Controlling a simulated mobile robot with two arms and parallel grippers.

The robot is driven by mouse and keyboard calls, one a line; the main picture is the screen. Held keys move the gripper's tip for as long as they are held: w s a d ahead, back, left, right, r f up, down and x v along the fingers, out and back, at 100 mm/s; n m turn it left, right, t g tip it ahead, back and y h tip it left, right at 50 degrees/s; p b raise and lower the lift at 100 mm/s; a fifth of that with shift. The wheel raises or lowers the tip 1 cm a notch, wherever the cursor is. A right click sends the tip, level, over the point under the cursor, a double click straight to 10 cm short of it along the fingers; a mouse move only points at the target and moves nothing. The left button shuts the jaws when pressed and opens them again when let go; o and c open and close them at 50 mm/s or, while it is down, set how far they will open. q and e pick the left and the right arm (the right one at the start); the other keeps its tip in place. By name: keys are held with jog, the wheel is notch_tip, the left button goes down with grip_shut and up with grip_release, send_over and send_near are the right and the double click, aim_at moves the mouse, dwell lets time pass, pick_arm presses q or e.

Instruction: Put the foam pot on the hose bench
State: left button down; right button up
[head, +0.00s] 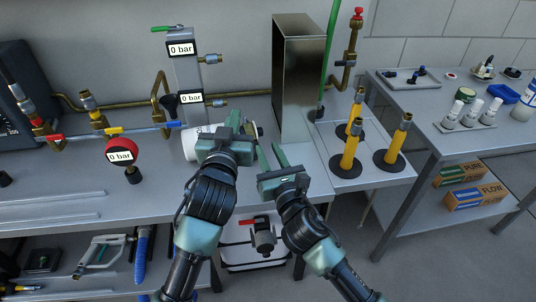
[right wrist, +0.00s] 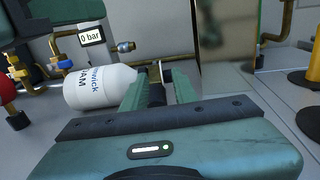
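The foam pot (right wrist: 100,88) is a white bottle with dark "…wick …AM" lettering, lying on its side on the grey bench. In the head view the pot (head: 192,147) is partly hidden behind my left gripper (head: 236,132). That gripper is over or against the pot; whether its fingers are closed on it is hidden. My right gripper (head: 277,162) is open, its fingers apart, just right of the pot. In the right wrist view its fingers (right wrist: 157,85) are spread in front of the pot's neck end. I cannot tell which bench is the hose bench.
A tall metal box (head: 298,80) stands behind my right gripper. Several yellow cylinders (head: 351,147) on black bases stand to the right. A gauge post (head: 186,75) and a red gauge (head: 121,152) stand to the left. A second bench (head: 425,110) at right holds trays and bottles.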

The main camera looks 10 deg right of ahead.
aim_at(256, 128)
jog(key=shift+s+a+f, duration=0.1)
jog(key=shift+a+f, duration=0.1)
jog(key=shift+f, duration=0.05)
jog(key=w, duration=0.4)
jog(key=w+a, duration=0.1)
jog(key=w, duration=0.7)
jog(key=shift+a, duration=0.3)
grip_shut()
jog(key=shift+s, duration=0.1)
dwell(1.1)
